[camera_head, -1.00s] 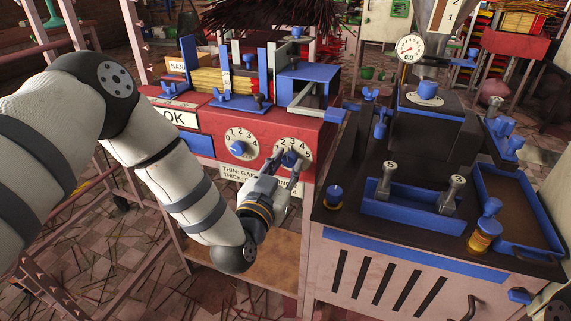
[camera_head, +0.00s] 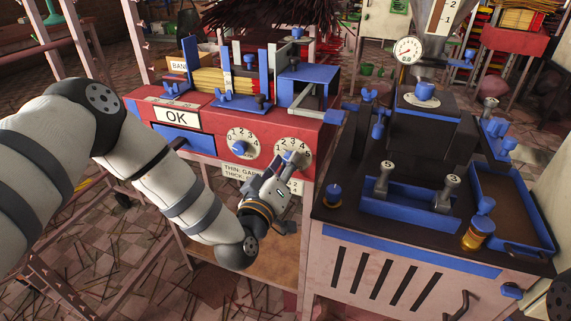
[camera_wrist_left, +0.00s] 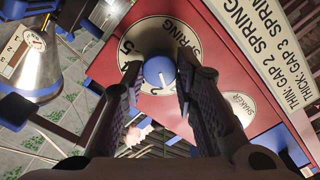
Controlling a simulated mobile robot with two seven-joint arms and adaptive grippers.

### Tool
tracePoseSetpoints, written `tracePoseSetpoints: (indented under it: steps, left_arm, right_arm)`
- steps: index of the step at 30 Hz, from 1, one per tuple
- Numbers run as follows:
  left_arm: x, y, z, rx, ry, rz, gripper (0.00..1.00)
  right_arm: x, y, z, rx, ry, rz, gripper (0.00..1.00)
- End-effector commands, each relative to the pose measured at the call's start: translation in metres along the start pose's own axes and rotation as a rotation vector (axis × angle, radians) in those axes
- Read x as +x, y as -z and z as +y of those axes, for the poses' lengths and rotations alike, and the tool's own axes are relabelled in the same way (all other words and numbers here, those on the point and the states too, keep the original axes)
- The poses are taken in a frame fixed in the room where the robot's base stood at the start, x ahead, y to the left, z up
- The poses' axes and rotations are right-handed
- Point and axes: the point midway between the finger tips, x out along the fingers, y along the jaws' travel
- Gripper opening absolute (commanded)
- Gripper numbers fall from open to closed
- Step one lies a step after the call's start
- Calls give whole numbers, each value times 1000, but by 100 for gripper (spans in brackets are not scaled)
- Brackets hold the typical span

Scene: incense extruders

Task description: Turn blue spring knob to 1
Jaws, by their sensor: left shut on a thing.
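The red machine has two white dials on its front. The right-hand dial (camera_head: 292,150) is partly covered by my left gripper (camera_head: 288,163). In the left wrist view this dial reads SPRING, and its round blue knob (camera_wrist_left: 160,72) with a white pointer mark sits between my two fingers (camera_wrist_left: 158,84). The left gripper is shut on the blue knob. The number the pointer faces cannot be read clearly. The left-hand dial (camera_head: 232,133) has its own blue knob (camera_head: 241,147). My right gripper is not in view.
An OK sign (camera_head: 176,117) is on the red machine (camera_head: 150,108). A label plate (camera_head: 233,172) hangs below the dials. A dark-topped cabinet (camera_head: 340,208) with blue fittings stands close right of my gripper. A lower wooden shelf (camera_head: 262,262) is beneath.

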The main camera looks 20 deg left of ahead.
Motion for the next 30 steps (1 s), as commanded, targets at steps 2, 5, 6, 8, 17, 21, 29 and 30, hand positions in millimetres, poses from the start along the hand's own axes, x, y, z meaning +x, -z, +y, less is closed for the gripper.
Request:
tracePoseSetpoints:
  steps: [2, 5, 6, 8, 17, 21, 29, 30]
  left_arm:
    - [-1, -1, -1, -44, 2, -4, 0]
    - [-1, -2, -1, -95, 2, -4, 0]
    - [-1, -2, -1, -111, 2, -4, 0]
    - [-1, -2, -1, -133, 1, -5, 0]
    - [-1, -2, -1, -187, 2, -6, 0]
    - [-1, -2, -1, -191, 2, -6, 0]
    - [-1, -3, -1, -190, 2, -7, 0]
    - [-1, -3, -1, -190, 2, -7, 36]
  right_arm:
    - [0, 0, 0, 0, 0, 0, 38]
    - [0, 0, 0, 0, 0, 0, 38]
    - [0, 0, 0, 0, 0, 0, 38]
    - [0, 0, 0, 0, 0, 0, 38]
    - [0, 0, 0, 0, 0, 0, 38]
    - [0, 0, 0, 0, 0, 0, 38]
    - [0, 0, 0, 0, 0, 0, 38]
    - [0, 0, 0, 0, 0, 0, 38]
